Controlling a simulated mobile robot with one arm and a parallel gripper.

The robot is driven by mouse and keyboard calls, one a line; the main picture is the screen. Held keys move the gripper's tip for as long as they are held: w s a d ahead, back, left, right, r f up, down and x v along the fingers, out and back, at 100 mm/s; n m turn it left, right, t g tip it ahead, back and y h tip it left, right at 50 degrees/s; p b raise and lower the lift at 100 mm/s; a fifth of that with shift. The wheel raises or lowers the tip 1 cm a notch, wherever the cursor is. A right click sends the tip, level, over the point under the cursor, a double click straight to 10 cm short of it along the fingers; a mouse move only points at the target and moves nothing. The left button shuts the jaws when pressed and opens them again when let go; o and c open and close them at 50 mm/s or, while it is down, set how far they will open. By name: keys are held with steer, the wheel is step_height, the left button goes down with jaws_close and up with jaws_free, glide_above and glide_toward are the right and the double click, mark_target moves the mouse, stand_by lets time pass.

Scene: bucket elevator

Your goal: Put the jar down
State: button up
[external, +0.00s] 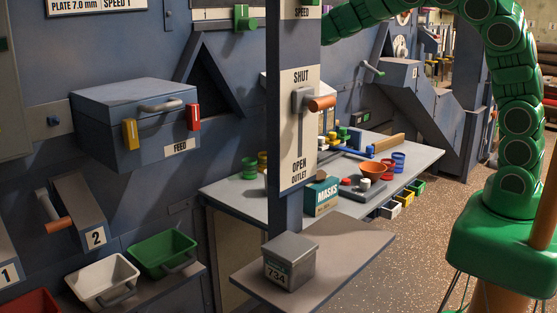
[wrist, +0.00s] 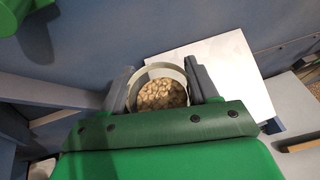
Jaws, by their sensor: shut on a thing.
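The jar (wrist: 161,96) is round and open at the top, with a pale rim and tan pieces inside. It shows in the wrist view between the two grey fingers of my gripper (wrist: 160,66), which is shut on it. A flat white surface (wrist: 240,75) lies behind and to the right of the jar in that view. I cannot tell the jar's height above it. In the external view my green arm arches over the top right; its end is hidden behind the outlet post, and I cannot make out the jar there.
The outlet post (external: 282,225) stands in front of the grey workbench (external: 232,190). The bench holds an orange bowl (external: 373,171), a masks box (external: 321,196) and several small cups. A grey 734 box (external: 290,261) sits on the near shelf (external: 345,262). A green part (wrist: 22,12) shows in the wrist view's corner.

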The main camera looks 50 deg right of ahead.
steer(key=w+a+f+m+h, duration=0.1)
steer(key=w+a+f, duration=0.3)
steer(key=a+f, duration=0.3)
steer(key=w+a+f+m+h, duration=0.1)
steer(key=w+a+f, duration=0.2)
steer(key=a+f, duration=0.35)
steer(key=s+a+f, duration=0.1)
steer(key=a+f, duration=1.2)
steer(key=f, duration=0.1)
steer(key=shift+g, duration=0.3)
steer(key=shift+s+f, duration=0.1)
steer(key=shift+f, duration=4.1)
steer(key=shift+f, duration=0.15)
steer(key=o, duration=1.2)
steer(key=shift+o, duration=0.2)
